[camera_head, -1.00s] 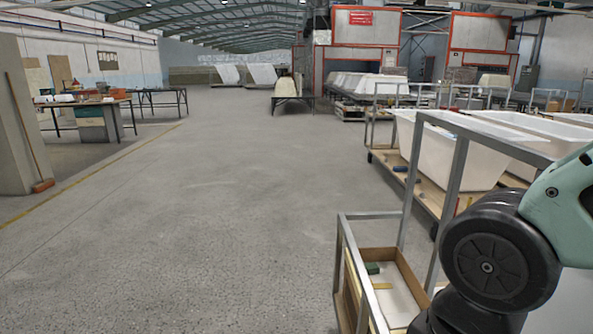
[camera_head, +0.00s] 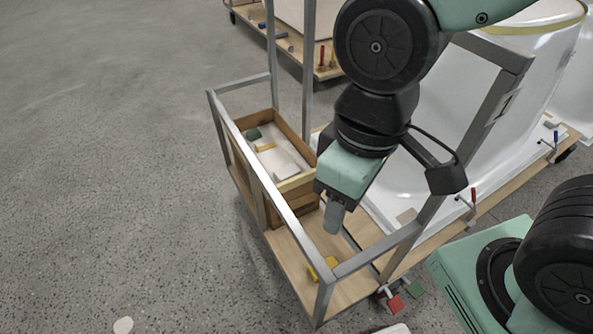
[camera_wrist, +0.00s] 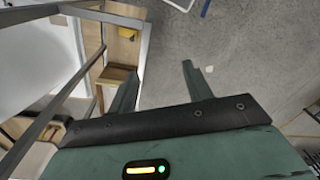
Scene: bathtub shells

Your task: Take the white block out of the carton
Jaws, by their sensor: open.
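The open brown carton (camera_head: 303,136) stands on the low wooden shelf of a metal-framed trolley, left of my arm in the head view. A pale block (camera_head: 287,171) lies inside it towards the near end, on a whitish surface. A green piece (camera_head: 252,134) and a thin yellow piece (camera_head: 266,148) are also inside. My gripper (camera_head: 333,218) points down over the shelf, to the right of the carton and apart from it. In the wrist view my gripper (camera_wrist: 160,69) has its two fingers spread with nothing between them. I cannot make out the white block in the wrist view.
A yellow object (camera_head: 322,268) lies on the shelf's near end. White tub shells (camera_head: 440,150) stand on the right. Red and green pieces (camera_head: 396,304) are near the corner. Floor at left is mostly clear.

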